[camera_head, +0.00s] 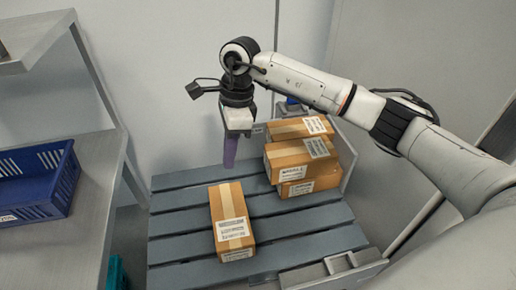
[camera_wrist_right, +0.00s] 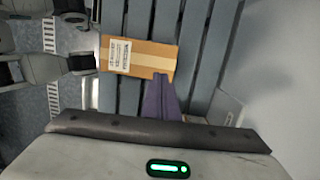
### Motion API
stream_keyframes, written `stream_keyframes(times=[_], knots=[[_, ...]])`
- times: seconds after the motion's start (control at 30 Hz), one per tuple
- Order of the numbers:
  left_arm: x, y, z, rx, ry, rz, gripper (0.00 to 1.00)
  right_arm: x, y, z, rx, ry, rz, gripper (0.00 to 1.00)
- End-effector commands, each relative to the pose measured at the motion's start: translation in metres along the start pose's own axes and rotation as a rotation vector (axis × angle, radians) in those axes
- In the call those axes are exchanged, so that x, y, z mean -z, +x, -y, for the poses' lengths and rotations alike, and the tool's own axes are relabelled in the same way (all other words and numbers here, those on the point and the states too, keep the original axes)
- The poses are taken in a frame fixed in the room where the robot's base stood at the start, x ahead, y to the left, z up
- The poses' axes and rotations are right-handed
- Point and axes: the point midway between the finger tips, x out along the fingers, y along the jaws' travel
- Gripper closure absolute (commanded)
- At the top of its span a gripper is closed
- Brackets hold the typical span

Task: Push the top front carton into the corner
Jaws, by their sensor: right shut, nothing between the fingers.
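Brown taped cartons with white labels are stacked in the back right corner of a grey slatted pallet. The top front carton (camera_head: 285,155) lies on a lower carton (camera_head: 288,189), its outline a little askew to it. Another carton (camera_head: 283,131) shows behind it. A lone carton (camera_head: 222,200) lies flat on the slats nearer to me; a carton (camera_wrist_right: 150,57) also shows in the right wrist view. My right gripper (camera_head: 229,163) points down, purple fingers shut and empty, left of the stack and apart from it in the picture. Its fingers (camera_wrist_right: 160,98) overlap the carton's edge in the wrist view. My left gripper is not in view.
The pallet (camera_head: 175,225) has bare slats at left and front. A low grey panel stands beside the stack at right (camera_head: 347,150). A blue crate (camera_head: 45,210) sits on a metal shelf at left. A wall closes the back.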

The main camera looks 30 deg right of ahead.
Motion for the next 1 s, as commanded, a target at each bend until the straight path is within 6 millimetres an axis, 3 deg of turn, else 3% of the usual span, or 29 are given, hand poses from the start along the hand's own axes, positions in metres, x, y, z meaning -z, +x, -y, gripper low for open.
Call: stream_keyframes(times=[0.1, 0.23, 0.37, 0.77, 1.0], knots=[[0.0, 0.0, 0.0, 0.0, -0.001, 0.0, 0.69, 0.033, -0.029, 0.021, 0.063, 0.006, -0.134, 1.0], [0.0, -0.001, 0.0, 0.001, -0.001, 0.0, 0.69, 0.046, -0.035, 0.027, 0.08, 0.013, -0.184, 1.0], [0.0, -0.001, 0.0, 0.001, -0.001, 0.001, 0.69, 0.049, -0.02, 0.027, 0.077, 0.012, -0.183, 1.0], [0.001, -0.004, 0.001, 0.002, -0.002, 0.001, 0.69, 0.062, 0.061, 0.033, 0.077, 0.013, -0.18, 1.0], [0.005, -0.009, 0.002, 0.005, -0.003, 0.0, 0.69, 0.094, 0.054, 0.033, 0.079, 0.013, -0.178, 1.0]])
